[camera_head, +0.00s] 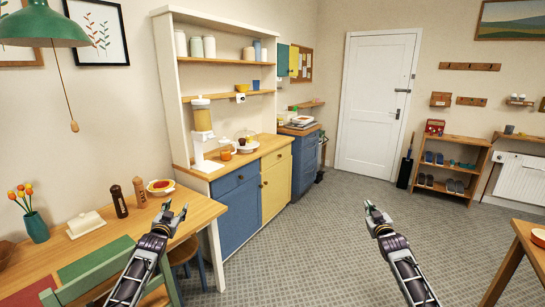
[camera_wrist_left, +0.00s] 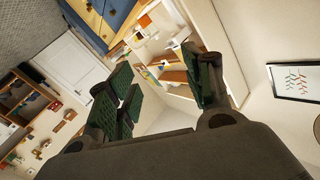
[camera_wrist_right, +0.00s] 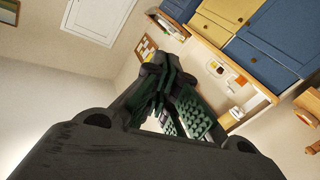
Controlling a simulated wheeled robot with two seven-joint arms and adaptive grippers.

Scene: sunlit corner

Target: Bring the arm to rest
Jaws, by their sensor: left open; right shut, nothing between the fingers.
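My left gripper (camera_head: 172,217) is at the lower left of the head view, over the right end of the wooden table. In the left wrist view its green-padded fingers (camera_wrist_left: 165,95) stand well apart with nothing between them. My right gripper (camera_head: 375,213) is at the lower right of the head view, over open floor. In the right wrist view its fingers (camera_wrist_right: 170,95) are together and hold nothing. Both arms reach up from the bottom edge of the head view.
The wooden table (camera_head: 195,214) carries a teal vase (camera_head: 36,228), a white butter dish (camera_head: 85,223), two mills and a bowl (camera_head: 160,187). A hutch (camera_head: 240,160) stands behind it. Another table (camera_head: 530,250) is at the right edge. Grey floor (camera_head: 310,230) lies clear between.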

